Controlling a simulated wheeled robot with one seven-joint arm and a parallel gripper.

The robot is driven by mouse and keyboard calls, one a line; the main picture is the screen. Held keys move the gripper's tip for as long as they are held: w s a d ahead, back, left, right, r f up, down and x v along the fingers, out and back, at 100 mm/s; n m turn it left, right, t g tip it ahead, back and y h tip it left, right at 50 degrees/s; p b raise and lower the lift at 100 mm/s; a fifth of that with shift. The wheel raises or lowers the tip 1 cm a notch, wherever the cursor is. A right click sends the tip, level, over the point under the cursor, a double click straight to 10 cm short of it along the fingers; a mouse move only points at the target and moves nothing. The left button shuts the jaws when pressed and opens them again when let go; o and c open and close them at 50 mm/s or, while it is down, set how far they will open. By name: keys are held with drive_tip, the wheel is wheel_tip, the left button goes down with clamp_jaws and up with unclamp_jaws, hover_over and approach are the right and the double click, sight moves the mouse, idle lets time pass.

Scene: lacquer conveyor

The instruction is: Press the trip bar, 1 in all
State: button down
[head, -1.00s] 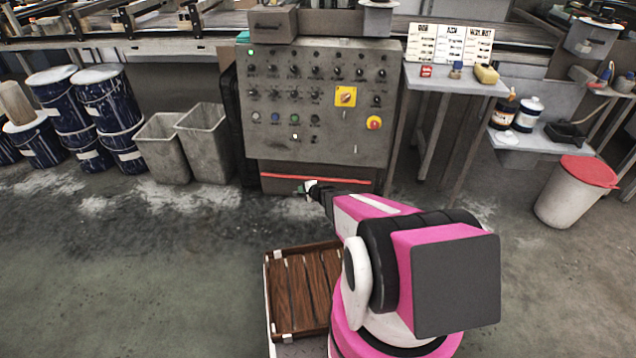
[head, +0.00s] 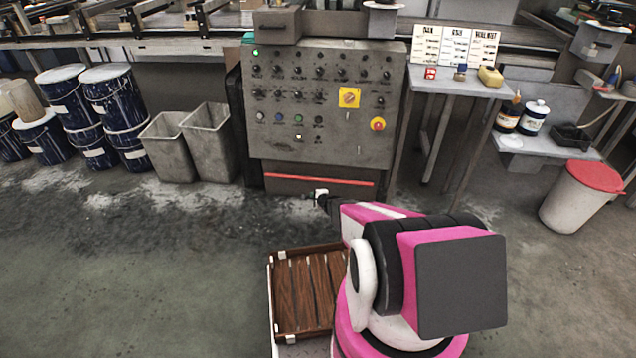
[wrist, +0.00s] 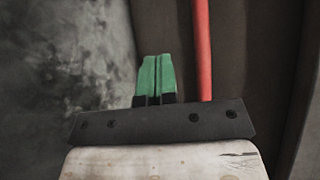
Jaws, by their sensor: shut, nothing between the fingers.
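The trip bar is a thin red bar (head: 320,181) running level across the dark base below the control panel (head: 285,150). In the wrist view the same red bar (wrist: 202,50) stands upright just right of my fingers. My gripper (wrist: 157,75) has green fingertips pressed together with nothing between them. In the head view my gripper (head: 309,197) is small and just below the bar's middle, partly hidden by my arm. A narrow gap shows between fingers and bar in the wrist view; I cannot tell their difference in depth.
A wooden slatted crate (head: 272,300) is beside my base. Grey bins (head: 207,145) and blue drums (head: 110,100) stand left of the panel. A side table (head: 455,82) and a red-lidded bin (head: 570,205) are to the right. The floor at left is open.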

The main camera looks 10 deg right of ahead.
drive_tip(key=w+d, duration=0.2)
drive_tip(key=w, duration=0.5)
drive_tip(key=shift+d, duration=0.15)
drive_tip(key=shift+w+d, duration=0.1)
drive_tip(key=shift+w, duration=0.2)
idle(1.8)
drive_tip(key=shift+w, duration=0.2)
drive_tip(key=shift+w+d, duration=0.3)
drive_tip(key=shift+w, duration=0.45)
idle(1.1)
idle(0.3)
drive_tip(key=shift+s+a, duration=0.2)
drive_tip(key=shift+s, duration=0.4)
drive_tip(key=shift+s+a, duration=0.15)
drive_tip(key=shift+s, duration=0.4)
drive_tip(key=shift+s+a, duration=0.25)
drive_tip(key=shift+s, duration=0.55)
drive_tip(key=shift+s+a, duration=0.3)
drive_tip(key=shift+s, duration=0.5)
drive_tip(key=shift+s+a, duration=0.25)
drive_tip(key=shift+s, duration=0.55)
